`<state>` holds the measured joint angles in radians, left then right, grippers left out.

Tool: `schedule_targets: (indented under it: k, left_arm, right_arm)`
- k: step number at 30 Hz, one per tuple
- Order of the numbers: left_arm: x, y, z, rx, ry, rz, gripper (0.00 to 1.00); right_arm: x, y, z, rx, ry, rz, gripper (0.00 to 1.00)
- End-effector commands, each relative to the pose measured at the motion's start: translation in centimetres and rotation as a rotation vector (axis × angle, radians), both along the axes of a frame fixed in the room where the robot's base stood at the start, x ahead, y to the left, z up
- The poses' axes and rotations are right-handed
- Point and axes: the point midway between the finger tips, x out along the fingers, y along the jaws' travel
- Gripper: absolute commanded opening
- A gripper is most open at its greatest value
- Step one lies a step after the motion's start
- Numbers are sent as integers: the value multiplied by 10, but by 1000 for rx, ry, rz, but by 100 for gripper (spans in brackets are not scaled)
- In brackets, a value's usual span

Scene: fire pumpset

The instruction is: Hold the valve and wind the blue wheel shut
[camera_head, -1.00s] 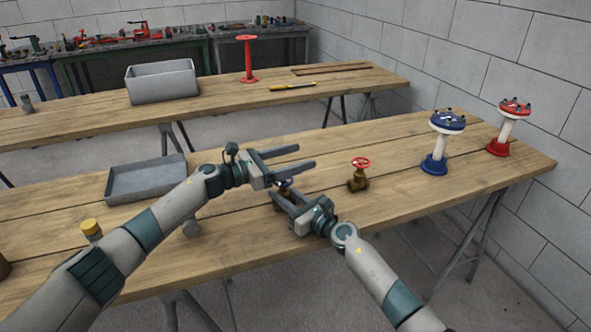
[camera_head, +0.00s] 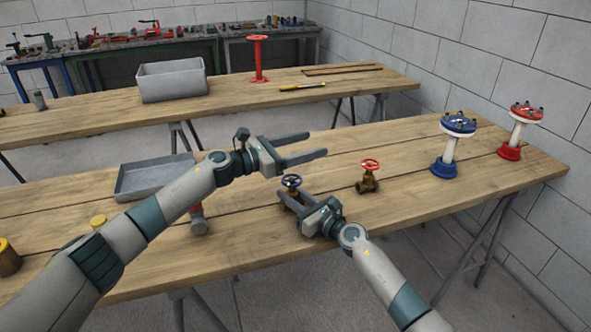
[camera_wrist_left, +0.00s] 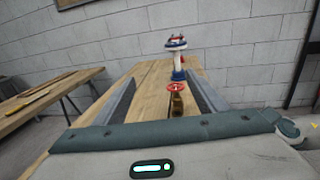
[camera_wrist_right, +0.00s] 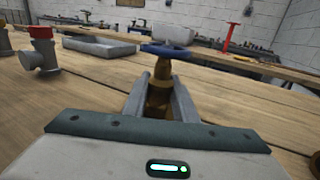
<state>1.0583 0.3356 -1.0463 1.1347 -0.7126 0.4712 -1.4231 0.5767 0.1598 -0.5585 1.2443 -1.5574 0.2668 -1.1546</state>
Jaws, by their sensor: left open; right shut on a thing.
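The brass valve with the blue wheel (camera_head: 291,181) stands upright on the near table. In the right wrist view its blue wheel (camera_wrist_right: 166,50) sits above the brass body (camera_wrist_right: 158,92). My right gripper (camera_head: 291,202) is shut on the brass body below the wheel, with one finger on each side. My left gripper (camera_head: 305,148) is open and empty, in the air above and behind the blue wheel, pointing right. In the left wrist view its fingers (camera_wrist_left: 158,100) are spread, with a second brass valve with a red wheel (camera_wrist_left: 176,88) farther off between them.
The red-wheel valve (camera_head: 369,175) stands to the right. A blue-topped stand (camera_head: 450,150) and a red-topped stand (camera_head: 518,130) are at the table's right end. A grey tray (camera_head: 150,180) and a grey fitting with red top (camera_head: 199,222) are left, near my left arm.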

Motion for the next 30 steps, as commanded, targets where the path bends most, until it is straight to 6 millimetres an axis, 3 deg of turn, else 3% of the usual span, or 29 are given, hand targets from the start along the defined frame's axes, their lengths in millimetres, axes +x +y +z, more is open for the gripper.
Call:
schedule_targets:
  k: [14,22,30]
  left_arm:
    - [-6,-21,-21,-13,-40,286,65]
    - [-26,-19,-39,-26,-48,483,65]
    - [-60,-3,-61,-30,-38,681,65]
  right_arm:
    - [0,-1,0,0,0,-1,0]
    - [0,-1,0,0,0,-1,0]
    - [0,-1,0,0,0,-1,0]
